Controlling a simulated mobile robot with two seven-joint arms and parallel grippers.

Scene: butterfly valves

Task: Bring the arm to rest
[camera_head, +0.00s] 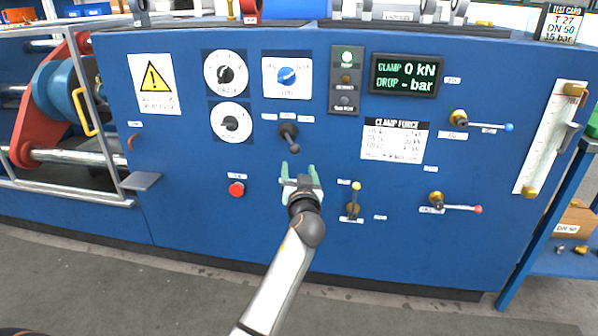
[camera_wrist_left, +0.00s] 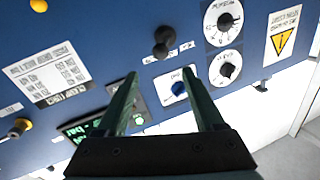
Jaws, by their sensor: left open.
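My left gripper (camera_head: 300,170) is in front of the blue panel (camera_head: 335,240) in the head view, its two green fingers apart and pointing up. Nothing is between the fingers. In the image it is just below the black lever (camera_head: 289,138) and right of the red button (camera_head: 237,189). The left wrist view also shows the open gripper (camera_wrist_left: 160,75), with the black lever (camera_wrist_left: 161,42) beyond the fingertips. I cannot tell the exact gap to the panel. My right gripper is out of view.
Two dials (camera_head: 226,73), a blue selector knob (camera_head: 287,76) and a lit display (camera_head: 407,76) sit higher. The grey floor (camera_head: 120,285) in front is clear.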

